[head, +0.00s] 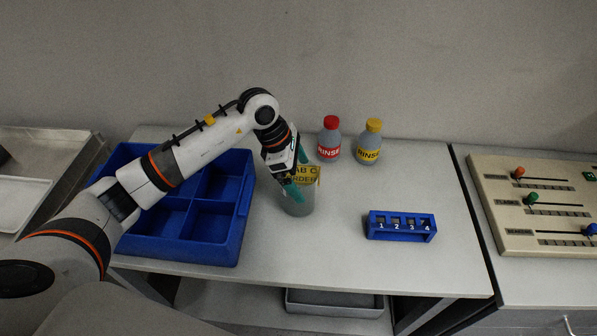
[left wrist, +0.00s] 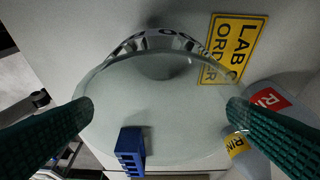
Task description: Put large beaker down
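The large beaker (head: 298,205) is clear grey glass, upright over the white table, in front of the rinse bottles. My left gripper (head: 296,175) reaches it from above left, with green fingers at its upper part. In the left wrist view the beaker (left wrist: 160,110) fills the middle, its walls between the two fingertips (left wrist: 160,107), which appear to press on both sides. I cannot tell whether its base touches the table. A yellow LAB ORDER card (head: 313,175) is partly hidden behind the beaker and fingers. My right gripper is not in view.
A blue divided tray (head: 215,252) stands left on the table (head: 330,250). Red-capped (head: 329,140) and yellow-capped (head: 370,142) rinse bottles stand behind the beaker. A blue numbered rack (head: 402,228) is to the right. The table between beaker and rack is bare. A slider panel (head: 535,215) lies further right.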

